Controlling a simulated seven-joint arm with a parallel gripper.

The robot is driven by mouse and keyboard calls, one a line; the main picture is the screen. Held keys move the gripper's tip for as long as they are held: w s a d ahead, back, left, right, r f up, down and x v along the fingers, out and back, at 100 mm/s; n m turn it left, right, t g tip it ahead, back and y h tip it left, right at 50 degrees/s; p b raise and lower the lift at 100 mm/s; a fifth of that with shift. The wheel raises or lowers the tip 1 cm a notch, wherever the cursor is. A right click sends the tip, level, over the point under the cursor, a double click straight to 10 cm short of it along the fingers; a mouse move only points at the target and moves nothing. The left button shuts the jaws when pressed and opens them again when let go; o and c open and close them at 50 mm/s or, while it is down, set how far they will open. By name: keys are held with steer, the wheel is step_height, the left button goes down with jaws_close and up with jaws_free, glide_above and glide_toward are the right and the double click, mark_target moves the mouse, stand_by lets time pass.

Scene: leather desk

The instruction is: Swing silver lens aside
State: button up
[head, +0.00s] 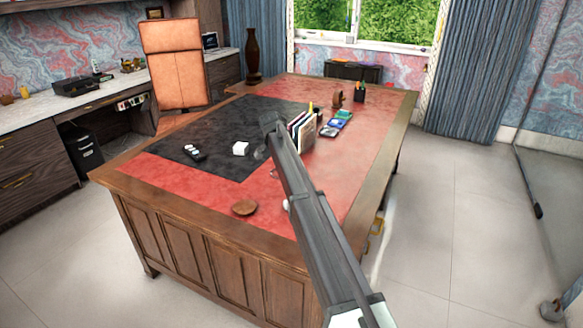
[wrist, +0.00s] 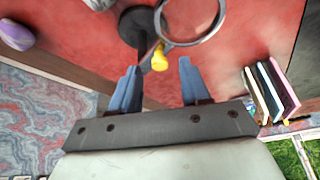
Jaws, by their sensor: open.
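The silver lens (wrist: 192,20) is a round glass in a silver ring, at the top of the wrist view, cut by the upper edge. A yellow knob (wrist: 160,58) sits at the lower left of the ring. A dark round base (wrist: 137,22) with a dark arm lies left of the ring. My gripper (wrist: 159,67) is open. In the picture its two blue-grey fingers stand either side of the yellow knob; I see no contact, and the depth between them is unclear. In the head view a small glassy shape beside my arm may be the lens; my fingers cannot be made out.
Upright books (head: 300,130) stand right of my arm on the red and black desk top (head: 180,178). A white block (head: 240,148), a dark remote-like item (head: 194,152) and a brown round object (head: 245,207) lie to the left. A purple rounded object (wrist: 16,35) is at the wrist view's left.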

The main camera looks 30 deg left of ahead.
steer(key=v, duration=1.2)
